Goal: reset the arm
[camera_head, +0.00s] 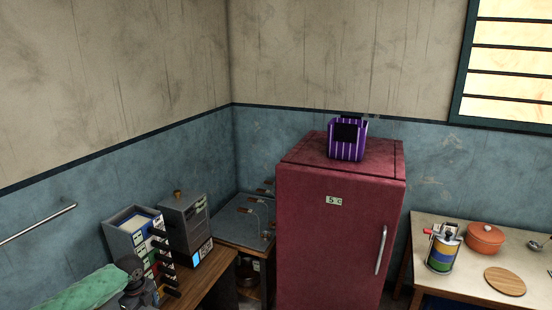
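Neither of my grippers can be made out in the head view. A dark grey rounded shape (138,287) shows at the bottom left edge. I cannot tell what it is. A grey gas hotplate (243,219) appears to stand in the corner, left of the fridge, partly hidden by it.
A dark red fridge (333,235) stands in the middle with a purple striped box (347,139) on top. Boxy grey appliances (183,219) stand on a wooden counter at left. A table (425,222) at right holds a striped can (443,252), an orange pot (485,238) and a round board (505,281).

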